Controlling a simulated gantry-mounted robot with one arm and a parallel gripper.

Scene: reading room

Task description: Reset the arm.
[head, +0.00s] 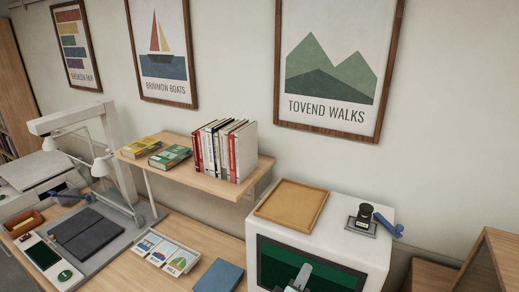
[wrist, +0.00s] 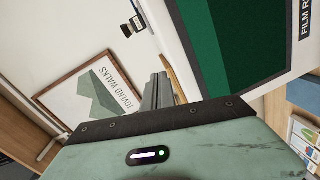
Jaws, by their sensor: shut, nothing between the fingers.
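My gripper (wrist: 157,78) shows in the wrist view, with its two grey fingers together and nothing between them. Its pale green body with a dark strip and a small lit indicator fills the bottom of that view. The fingers point towards the wall and the white cabinet, touching nothing that I can see. In the head view a grey part at the bottom edge, in front of the cabinet's dark green screen, looks like part of my arm or gripper; the rest is out of frame.
The white cabinet (head: 373,225) carries a wooden tray (head: 291,206) and a small device with a blue handle (head: 386,224). A shelf (head: 231,187) holds upright books (head: 223,150). The desk (head: 118,275) bears cards (head: 168,252) and a blue book (head: 219,277).

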